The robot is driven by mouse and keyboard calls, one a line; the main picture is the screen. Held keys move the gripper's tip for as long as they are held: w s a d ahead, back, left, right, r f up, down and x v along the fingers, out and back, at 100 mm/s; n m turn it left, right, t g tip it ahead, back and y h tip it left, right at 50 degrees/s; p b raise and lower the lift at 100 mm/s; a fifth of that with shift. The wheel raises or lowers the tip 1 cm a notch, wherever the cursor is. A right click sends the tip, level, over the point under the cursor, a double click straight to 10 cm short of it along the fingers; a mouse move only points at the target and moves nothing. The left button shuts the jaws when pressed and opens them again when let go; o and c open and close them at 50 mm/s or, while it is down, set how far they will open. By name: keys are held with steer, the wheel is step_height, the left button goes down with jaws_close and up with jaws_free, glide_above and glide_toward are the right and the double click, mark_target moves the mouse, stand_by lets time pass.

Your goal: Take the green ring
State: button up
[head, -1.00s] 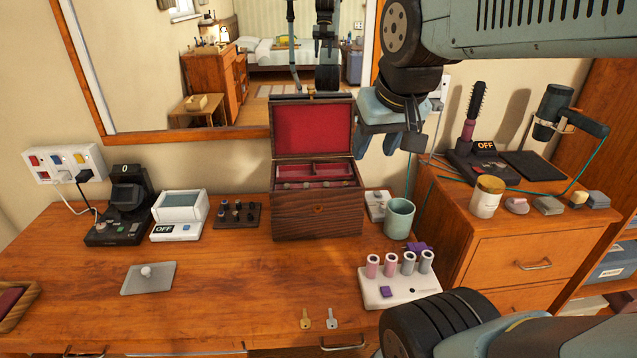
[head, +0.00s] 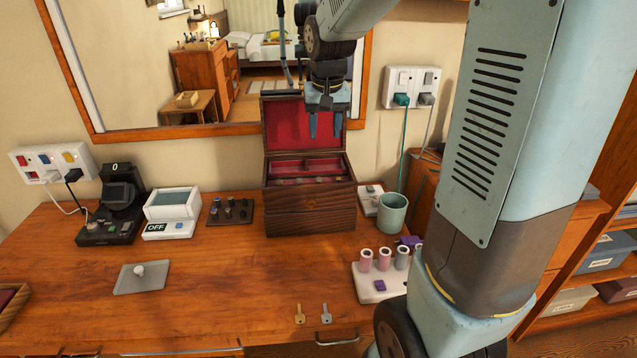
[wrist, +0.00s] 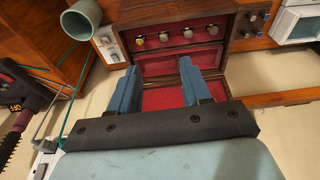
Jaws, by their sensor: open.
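A dark wooden jewellery box (head: 310,210) stands open on the dresser, its red-lined lid raised at the back. In the wrist view several small rings or knobs (wrist: 163,38) sit in a row along the box's (wrist: 178,17) front part. Their colours are dull, and I cannot tell which one is the green ring. My gripper (head: 325,128) is open and empty, pointing down above the box in front of the raised lid. In the wrist view its two blue fingers (wrist: 158,68) are apart, over the red interior, with nothing between them.
A green cup (head: 392,213) and a white switch box stand right of the box. A white stand with several cylinders (head: 380,280) is at front right. A black peg board (head: 231,210) is to the left. Two keys (head: 312,313) lie at the front. The dresser's middle is clear.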

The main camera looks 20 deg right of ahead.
mark_target(319, 178)
steer(key=w+f, duration=0.1)
steer(key=f, duration=0.4)
steer(key=w+f, duration=0.2)
steer(key=f, duration=0.4)
steer(key=w+f, duration=0.2)
steer(key=f, duration=0.4)
steer(key=shift+w+d, duration=0.15)
steer(key=shift+w, duration=0.1)
jaws_close()
